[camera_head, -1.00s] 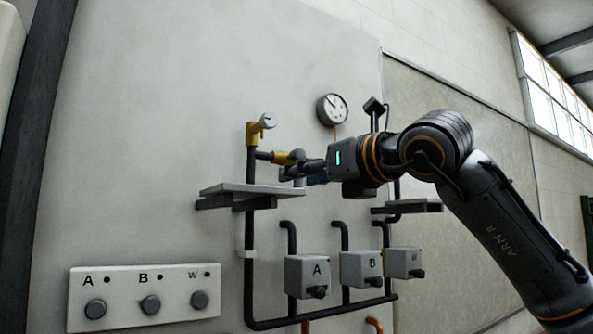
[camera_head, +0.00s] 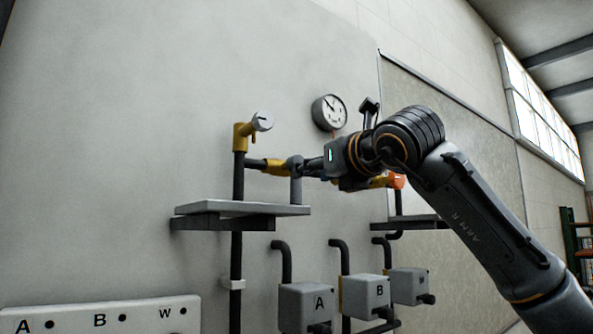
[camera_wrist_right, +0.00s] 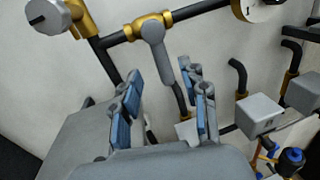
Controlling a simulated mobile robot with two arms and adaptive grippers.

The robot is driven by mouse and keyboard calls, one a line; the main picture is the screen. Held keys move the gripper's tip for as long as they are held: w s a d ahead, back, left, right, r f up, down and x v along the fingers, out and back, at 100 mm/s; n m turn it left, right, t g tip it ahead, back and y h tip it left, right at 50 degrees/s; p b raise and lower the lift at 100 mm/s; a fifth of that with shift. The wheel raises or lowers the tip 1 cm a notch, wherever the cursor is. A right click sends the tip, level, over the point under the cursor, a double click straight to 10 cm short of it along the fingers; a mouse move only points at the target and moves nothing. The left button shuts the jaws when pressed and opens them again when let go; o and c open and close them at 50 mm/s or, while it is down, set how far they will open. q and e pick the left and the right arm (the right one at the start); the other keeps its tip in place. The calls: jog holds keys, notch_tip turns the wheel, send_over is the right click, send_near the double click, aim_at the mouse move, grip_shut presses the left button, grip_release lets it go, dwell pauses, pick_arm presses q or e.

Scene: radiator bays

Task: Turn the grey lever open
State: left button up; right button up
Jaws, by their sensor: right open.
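The grey lever (camera_head: 296,186) hangs down from a yellow valve body (camera_head: 275,166) on the horizontal pipe, above the left shelf. In the right wrist view the grey lever (camera_wrist_right: 156,48) points down from its brass fitting, across the pipe. My right gripper (camera_wrist_right: 163,80) is open, with its blue-padded fingers apart. The lever's lower end shows between and beyond the fingertips; I cannot tell whether they touch it. In the head view my right gripper (camera_head: 312,168) is just right of the lever, its fingers partly hidden. My left gripper is not in view.
A grey shelf (camera_head: 243,209) juts out below the lever. A gauge (camera_head: 329,113) is above right, and a yellow fitting with a grey knob (camera_head: 262,122) is above left. Boxes A (camera_head: 306,306) and B (camera_head: 365,295) and a button panel (camera_head: 100,314) are lower down.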

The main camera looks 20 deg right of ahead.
aim_at(296, 181)
jog(key=w+p, duration=0.1)
jog(key=w, duration=0.1)
jog(key=w+a+p, duration=0.1)
jog(key=w, duration=0.2)
jog(key=w+p, duration=0.1)
jog(key=w, duration=0.2)
jog(key=shift+w+a+f, duration=0.1)
jog(key=shift+w+a, duration=0.05)
jog(key=shift+w, duration=0.15)
jog(key=shift+c, duration=0.5)
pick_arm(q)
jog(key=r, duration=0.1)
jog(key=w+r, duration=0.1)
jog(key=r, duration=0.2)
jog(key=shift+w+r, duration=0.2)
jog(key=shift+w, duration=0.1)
pick_arm(e)
grip_shut()
